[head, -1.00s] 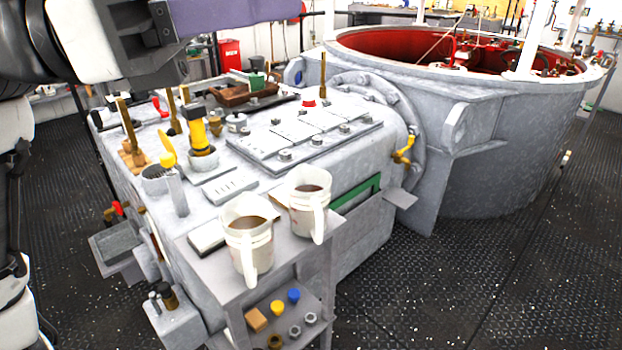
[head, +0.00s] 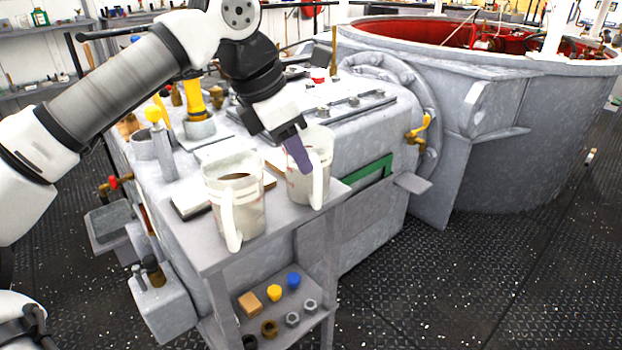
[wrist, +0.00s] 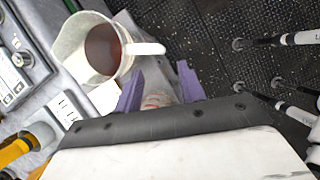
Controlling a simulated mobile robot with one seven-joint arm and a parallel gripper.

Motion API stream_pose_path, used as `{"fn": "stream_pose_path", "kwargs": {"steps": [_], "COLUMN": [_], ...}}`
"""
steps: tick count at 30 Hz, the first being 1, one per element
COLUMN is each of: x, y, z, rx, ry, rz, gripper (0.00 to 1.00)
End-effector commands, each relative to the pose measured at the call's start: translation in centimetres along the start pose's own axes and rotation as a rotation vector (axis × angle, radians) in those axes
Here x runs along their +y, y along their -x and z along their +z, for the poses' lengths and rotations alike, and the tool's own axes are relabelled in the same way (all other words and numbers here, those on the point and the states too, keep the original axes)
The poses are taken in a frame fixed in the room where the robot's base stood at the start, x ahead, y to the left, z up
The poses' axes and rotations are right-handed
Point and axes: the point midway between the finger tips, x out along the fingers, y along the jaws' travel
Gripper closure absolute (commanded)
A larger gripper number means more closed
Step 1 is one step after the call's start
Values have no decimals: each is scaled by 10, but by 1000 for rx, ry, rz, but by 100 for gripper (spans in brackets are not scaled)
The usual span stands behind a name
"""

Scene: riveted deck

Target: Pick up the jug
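Two pale, translucent jugs with reddish markings stand upright side by side on the grey side shelf: a left jug (head: 236,200) and a right jug (head: 318,183). Dark liquid shows in the left one. My gripper (head: 301,162) points down at the right jug, covering part of its rim and side. In the wrist view a jug (wrist: 73,45) with dark liquid has its handle towards the right. My open purple fingers (wrist: 160,68) are apart just below that handle, with no hold visible. A pale piece with reddish marks shows between them, mostly hidden; I cannot tell which jug it is.
The grey shelf (head: 205,249) has a lower level with a wooden block (head: 250,303), yellow and blue caps and several nuts. A yellow-topped post (head: 196,97) and levers stand behind on the machine. The dark floor at right is clear.

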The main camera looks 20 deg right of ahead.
Motion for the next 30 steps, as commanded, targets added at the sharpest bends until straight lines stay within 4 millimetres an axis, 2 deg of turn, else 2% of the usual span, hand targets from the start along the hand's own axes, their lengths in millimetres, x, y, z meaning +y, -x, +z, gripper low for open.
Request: {"fn": "stream_pose_path", "kwargs": {"steps": [1,3,11,19,27,30], "x": [0,0,0,-1,0,0], "y": [-10,-18,-33,-74,-79,-79], "z": [0,0,0,0,1,1], "rx": [0,0,-1,-2,-2,-2], "ry": [-1,0,-1,-1,0,0], "rz": [-1,0,-1,-2,0,0], "gripper": [60,60,60,60,60,72]}}
